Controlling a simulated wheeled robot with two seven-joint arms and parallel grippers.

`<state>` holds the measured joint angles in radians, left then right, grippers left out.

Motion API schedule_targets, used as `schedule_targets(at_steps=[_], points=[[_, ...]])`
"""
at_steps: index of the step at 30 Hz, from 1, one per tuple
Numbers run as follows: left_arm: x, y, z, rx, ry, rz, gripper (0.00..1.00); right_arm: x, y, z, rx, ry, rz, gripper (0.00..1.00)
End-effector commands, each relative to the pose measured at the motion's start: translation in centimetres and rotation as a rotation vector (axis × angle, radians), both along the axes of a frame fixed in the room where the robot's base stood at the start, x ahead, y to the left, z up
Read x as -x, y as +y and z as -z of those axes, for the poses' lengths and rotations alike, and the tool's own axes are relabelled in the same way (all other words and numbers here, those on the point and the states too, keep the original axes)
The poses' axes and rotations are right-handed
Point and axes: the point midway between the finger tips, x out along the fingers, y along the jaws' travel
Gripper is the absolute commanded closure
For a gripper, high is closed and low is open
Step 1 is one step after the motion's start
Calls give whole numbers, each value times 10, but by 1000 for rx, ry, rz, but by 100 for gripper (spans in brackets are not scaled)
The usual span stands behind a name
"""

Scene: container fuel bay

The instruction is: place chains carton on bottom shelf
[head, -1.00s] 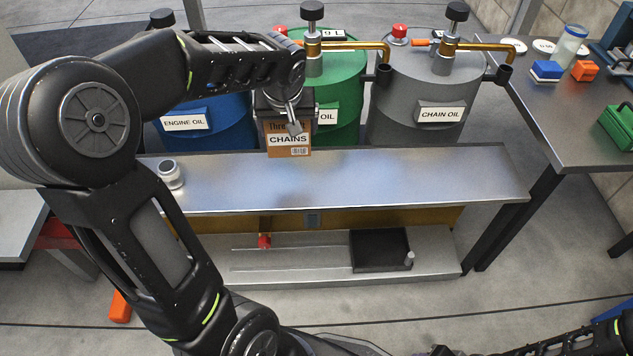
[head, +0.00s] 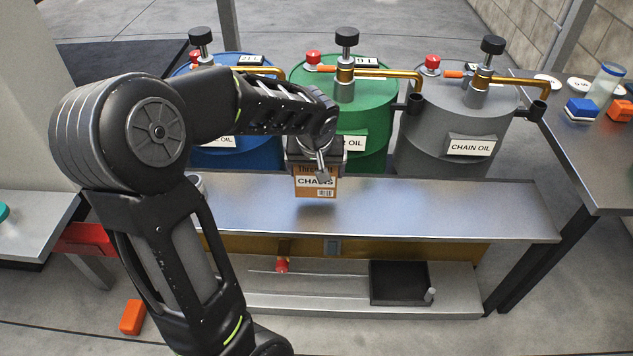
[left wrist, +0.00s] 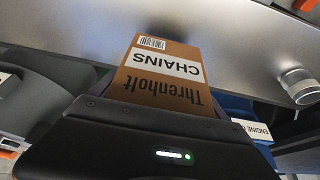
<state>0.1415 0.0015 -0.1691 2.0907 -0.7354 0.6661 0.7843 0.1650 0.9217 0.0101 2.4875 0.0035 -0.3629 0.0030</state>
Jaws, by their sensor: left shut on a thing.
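The chains carton (head: 316,186) is a small brown box with a white label reading CHAINS; it also shows in the left wrist view (left wrist: 171,69). My left gripper (head: 317,158) is shut on it and holds it upright, label facing me, around the back part of the upper steel shelf (head: 420,215). I cannot tell its exact height over that shelf. The bottom shelf (head: 340,292) lies below, with a black tray (head: 398,283) at its right and a red knob (head: 282,265) at its back. My right gripper is out of view.
Blue (head: 235,155), green (head: 372,95) and grey (head: 450,110) oil drums with pumps stand behind the shelf. A white-lidded jar (left wrist: 299,85) sits at the upper shelf's left end. An orange block (head: 131,317) lies on the floor. The bottom shelf's middle looks mostly clear.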

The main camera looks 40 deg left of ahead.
Motion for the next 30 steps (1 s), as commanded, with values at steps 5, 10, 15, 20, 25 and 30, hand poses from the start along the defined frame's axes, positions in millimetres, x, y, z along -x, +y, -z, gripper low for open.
schedule_targets(at_steps=[5,10,15,20,25,30], points=[[0,0,33,0,2,1,65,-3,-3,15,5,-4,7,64],[0,0,42,0,-1,1,65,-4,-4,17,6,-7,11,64],[0,0,41,-1,-1,0,65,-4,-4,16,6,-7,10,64],[0,0,45,-1,-1,0,65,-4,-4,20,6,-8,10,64],[0,0,44,0,0,0,3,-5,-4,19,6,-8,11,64],[0,0,44,0,0,0,0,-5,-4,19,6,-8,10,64]])
